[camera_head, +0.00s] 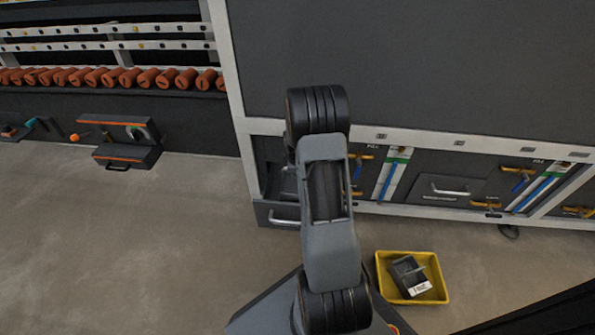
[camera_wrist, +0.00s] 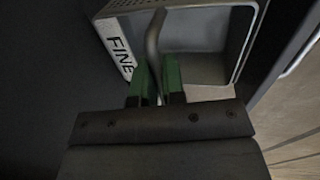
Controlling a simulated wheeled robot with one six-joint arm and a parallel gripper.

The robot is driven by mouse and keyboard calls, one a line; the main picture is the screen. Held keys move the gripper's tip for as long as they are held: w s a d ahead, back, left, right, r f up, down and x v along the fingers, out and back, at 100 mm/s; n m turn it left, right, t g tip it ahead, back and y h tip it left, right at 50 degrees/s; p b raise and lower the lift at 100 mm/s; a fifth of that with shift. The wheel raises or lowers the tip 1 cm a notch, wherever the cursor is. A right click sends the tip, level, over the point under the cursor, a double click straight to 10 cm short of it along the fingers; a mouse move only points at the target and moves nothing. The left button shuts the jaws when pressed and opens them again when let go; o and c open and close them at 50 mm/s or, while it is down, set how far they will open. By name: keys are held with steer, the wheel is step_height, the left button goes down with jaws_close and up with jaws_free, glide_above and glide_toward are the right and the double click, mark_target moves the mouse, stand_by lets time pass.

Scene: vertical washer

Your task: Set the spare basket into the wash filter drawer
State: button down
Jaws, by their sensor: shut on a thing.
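In the wrist view my gripper (camera_wrist: 158,82) has its green fingers shut on the bent metal handle (camera_wrist: 154,40) of a grey basket marked FINE (camera_wrist: 119,47). The basket is open-topped, with small holes in its far wall. In the head view my arm hides the gripper and this basket. The open drawer (camera_head: 279,214) with a bar handle stands out low at the front of the machine, partly behind my arm. A second grey basket (camera_head: 408,274) with a white label sits tilted in a yellow tray (camera_head: 440,296). I cannot tell whether the held basket rests in the drawer.
A black box with an orange stripe (camera_head: 128,155) stands out at the left. The floor at the left is clear.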

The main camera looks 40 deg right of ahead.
steer(key=shift+f+b, duration=2.25)
steer(key=shift+f, duration=1.65)
steer(key=c, duration=1.1)
jaws_free()
steer(key=shift+c, duration=0.2)
step_height(320, 180, up, 13)
steer(key=s+a+p, duration=0.2)
steer(key=p, duration=0.4)
steer(key=shift+r, duration=0.2)
steer(key=shift+r+p, duration=0.1)
steer(key=shift+p, duration=0.2)
